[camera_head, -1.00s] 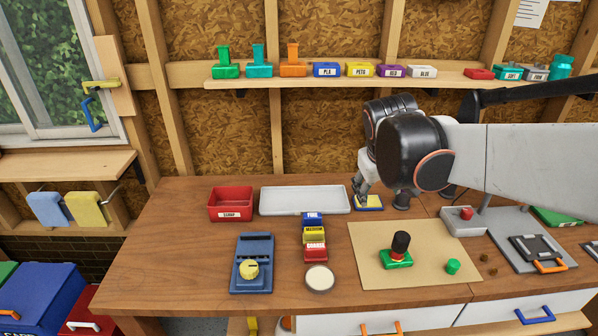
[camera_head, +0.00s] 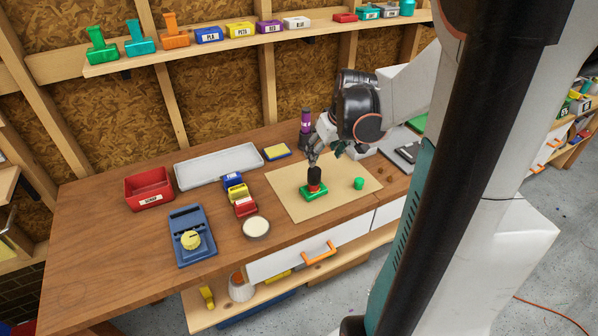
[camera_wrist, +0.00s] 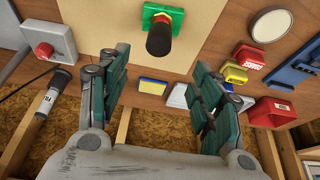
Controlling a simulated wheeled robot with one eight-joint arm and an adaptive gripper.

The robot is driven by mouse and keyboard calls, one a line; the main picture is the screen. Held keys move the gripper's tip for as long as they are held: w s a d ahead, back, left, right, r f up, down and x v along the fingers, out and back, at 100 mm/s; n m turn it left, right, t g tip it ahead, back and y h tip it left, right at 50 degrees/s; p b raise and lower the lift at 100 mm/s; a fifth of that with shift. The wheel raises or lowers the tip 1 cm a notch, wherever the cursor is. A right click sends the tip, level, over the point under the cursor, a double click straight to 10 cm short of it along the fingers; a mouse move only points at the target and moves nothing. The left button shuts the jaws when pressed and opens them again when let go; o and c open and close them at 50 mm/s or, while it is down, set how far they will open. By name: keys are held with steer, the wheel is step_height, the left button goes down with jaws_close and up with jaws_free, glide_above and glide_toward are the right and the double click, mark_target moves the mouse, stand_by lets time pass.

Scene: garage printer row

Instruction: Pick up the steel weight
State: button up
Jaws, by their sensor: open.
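A dark cylinder, which looks like the steel weight (camera_head: 314,174), stands upright on a red piece on a green block (camera_head: 312,192) on the tan mat. In the wrist view the dark weight (camera_wrist: 160,40) and green block (camera_wrist: 174,16) lie past the fingertips, roughly in line with the gap between them. My gripper (camera_head: 316,152) is just above and behind the weight in the head view. In the wrist view its two green-padded fingers (camera_wrist: 155,75) are spread apart with nothing between them. I cannot tell the exact clearance to the weight.
A small green piece (camera_head: 359,183) stands on the tan mat (camera_head: 290,208) to the right. A purple-and-black cylinder (camera_head: 305,122) stands behind. A yellow-and-blue pad (camera_head: 277,151), white tray (camera_head: 215,167) and red bin (camera_head: 149,188) lie left. Bare wood (camera_head: 110,245) is free at left.

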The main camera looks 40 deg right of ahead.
mark_target(315, 171)
steer(key=b+x, duration=0.4)
steer(key=x, duration=0.9)
steer(key=shift+d+f, duration=0.15)
jaws_close()
